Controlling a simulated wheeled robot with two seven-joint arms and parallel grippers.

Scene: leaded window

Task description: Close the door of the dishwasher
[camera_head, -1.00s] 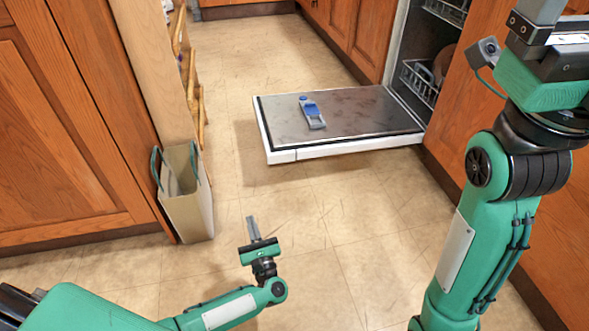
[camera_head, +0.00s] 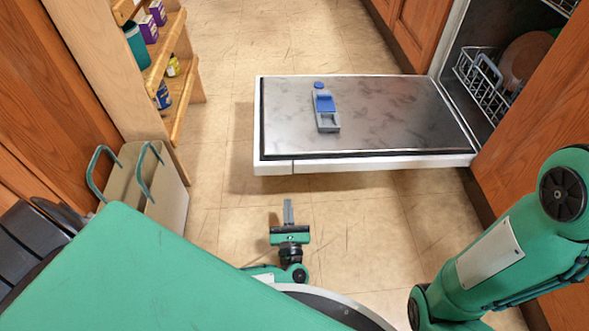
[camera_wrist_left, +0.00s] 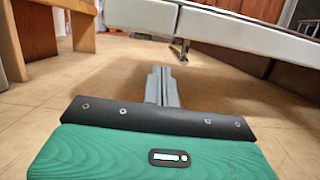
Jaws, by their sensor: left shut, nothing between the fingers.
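The dishwasher door (camera_head: 380,115) is folded down flat, its steel inner face up, low over the floor. A blue and grey detergent dispenser (camera_head: 326,108) sits on that face. The dishwasher's opening (camera_head: 465,70) is at the right, with a rack inside. My left gripper (camera_head: 288,210) is shut and empty, low in front of the door's near edge and apart from it. In the left wrist view its shut fingers (camera_wrist_left: 160,85) point towards the door (camera_wrist_left: 205,25), whose white edge and underside show above and ahead. My right gripper is out of view; only part of that arm shows.
A beige bag (camera_head: 150,185) with green handles stands at the left beside a wooden shelf (camera_head: 160,60) holding boxes and jars. Wooden cabinets line both sides. The floor (camera_head: 215,120) left of the door is clear.

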